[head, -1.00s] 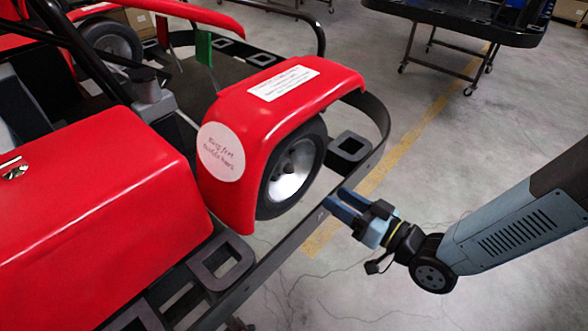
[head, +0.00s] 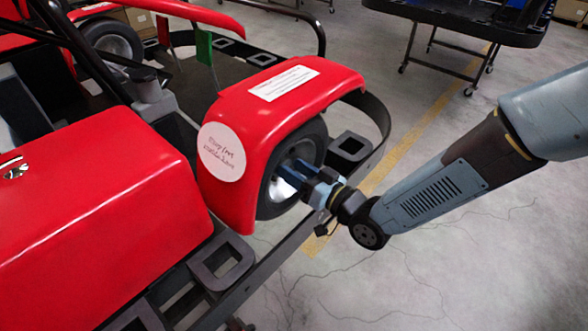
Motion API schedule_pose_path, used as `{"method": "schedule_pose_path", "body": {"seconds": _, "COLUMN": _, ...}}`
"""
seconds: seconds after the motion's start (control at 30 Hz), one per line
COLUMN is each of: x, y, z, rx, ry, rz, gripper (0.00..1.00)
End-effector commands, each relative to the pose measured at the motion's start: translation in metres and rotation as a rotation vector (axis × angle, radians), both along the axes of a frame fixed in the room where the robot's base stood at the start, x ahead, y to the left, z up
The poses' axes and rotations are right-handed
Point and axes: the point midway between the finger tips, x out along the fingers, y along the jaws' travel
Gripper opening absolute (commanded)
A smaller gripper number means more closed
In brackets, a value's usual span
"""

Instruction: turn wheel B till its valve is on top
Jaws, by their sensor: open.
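A wheel (head: 275,196) with a black tyre and silver rim sits under the red fender of a kart in the head view. I see no letter on it, so I cannot tell whether it is wheel B. I cannot make out its valve; my gripper covers part of the rim. My gripper (head: 290,172) has blue fingers and is open. Its fingertips are in front of the rim, right of its middle. I cannot tell whether they touch it. A second wheel (head: 113,42) shows at the far upper left.
The red fender (head: 318,98) overhangs the wheel, bearing a white label and a round sticker (head: 221,152). A dark bumper rail (head: 290,225) runs below and beside my gripper. A wheeled stand (head: 455,68) is at the back right.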

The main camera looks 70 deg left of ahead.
Motion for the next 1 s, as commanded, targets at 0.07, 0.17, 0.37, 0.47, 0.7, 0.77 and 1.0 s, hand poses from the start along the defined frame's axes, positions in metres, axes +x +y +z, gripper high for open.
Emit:
{"method": "schedule_pose_path", "body": {"seconds": 0.07, "x": -0.0028, "y": 0.0037, "z": -0.0003, "rx": -0.001, "ry": 0.0, "rz": 0.001, "gripper": 0.5}}
{"method": "schedule_pose_path", "body": {"seconds": 0.17, "x": -0.0037, "y": 0.0062, "z": -0.0004, "rx": -0.001, "ry": 0.0, "rz": 0.0, "gripper": 0.5}}
{"method": "schedule_pose_path", "body": {"seconds": 0.37, "x": -0.0036, "y": 0.0066, "z": -0.0004, "rx": -0.002, "ry": 0.0, "rz": -0.001, "gripper": 0.5}}
{"method": "schedule_pose_path", "body": {"seconds": 0.47, "x": -0.0036, "y": 0.0066, "z": -0.0004, "rx": -0.001, "ry": 0.0, "rz": 0.0, "gripper": 0.46}}
{"method": "schedule_pose_path", "body": {"seconds": 0.7, "x": -0.0033, "y": 0.0065, "z": -0.0003, "rx": -0.001, "ry": -0.001, "rz": -0.001, "gripper": 0.23}}
{"method": "schedule_pose_path", "body": {"seconds": 0.77, "x": -0.0033, "y": 0.0064, "z": -0.0003, "rx": -0.001, "ry": -0.001, "rz": -0.001, "gripper": 0.17}}
{"method": "schedule_pose_path", "body": {"seconds": 1.0, "x": -0.003, "y": 0.0065, "z": -0.0004, "rx": -0.001, "ry": -0.001, "rz": -0.001, "gripper": 0.0}}
